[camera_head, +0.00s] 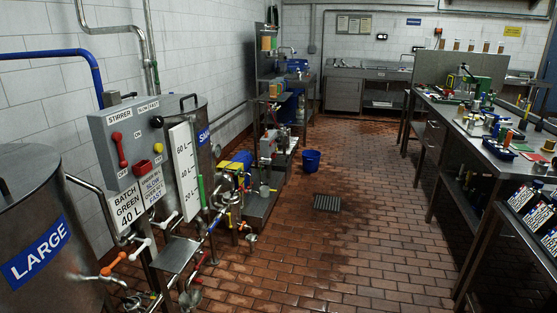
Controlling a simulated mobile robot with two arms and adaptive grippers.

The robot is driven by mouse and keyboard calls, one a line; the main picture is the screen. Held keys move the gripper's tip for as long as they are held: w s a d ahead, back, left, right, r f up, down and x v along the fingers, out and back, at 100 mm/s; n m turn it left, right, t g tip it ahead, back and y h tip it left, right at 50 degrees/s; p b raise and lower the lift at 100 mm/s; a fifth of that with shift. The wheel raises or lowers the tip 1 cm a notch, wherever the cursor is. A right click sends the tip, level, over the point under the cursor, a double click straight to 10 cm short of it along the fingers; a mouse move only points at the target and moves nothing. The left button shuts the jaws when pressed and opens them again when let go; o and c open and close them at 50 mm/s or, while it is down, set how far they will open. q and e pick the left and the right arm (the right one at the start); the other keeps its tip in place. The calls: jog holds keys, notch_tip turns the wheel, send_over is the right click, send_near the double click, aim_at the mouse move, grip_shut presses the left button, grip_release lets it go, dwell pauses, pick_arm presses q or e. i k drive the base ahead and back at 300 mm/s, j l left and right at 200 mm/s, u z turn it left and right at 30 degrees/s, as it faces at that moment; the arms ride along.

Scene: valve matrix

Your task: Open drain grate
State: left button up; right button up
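The drain grate (327,203) is a dark, slatted rectangle in the brown tiled floor, near the middle of the head view. The floor around it looks dark and wet. From here it looks flat in the floor; I cannot tell whether it is seated or loose. Neither of my grippers shows in this view.
A blue bucket (311,160) stands on the floor behind the grate. Tanks, a control box (128,142) and pipes with valves fill the left. A long workbench (480,140) with many small items runs along the right.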

aim_at(282, 160)
jog(key=i+l+z, duration=0.25)
jog(key=i, duration=0.5)
jog(key=i+z, duration=0.3)
jog(key=i, duration=3.1)
jog(key=i+u, duration=0.1)
jog(key=i, duration=0.6)
jog(key=i+l+u, duration=0.15)
jog(key=i, duration=0.55)
jog(key=i+l+u, duration=0.1)
jog(key=i, duration=0.55)
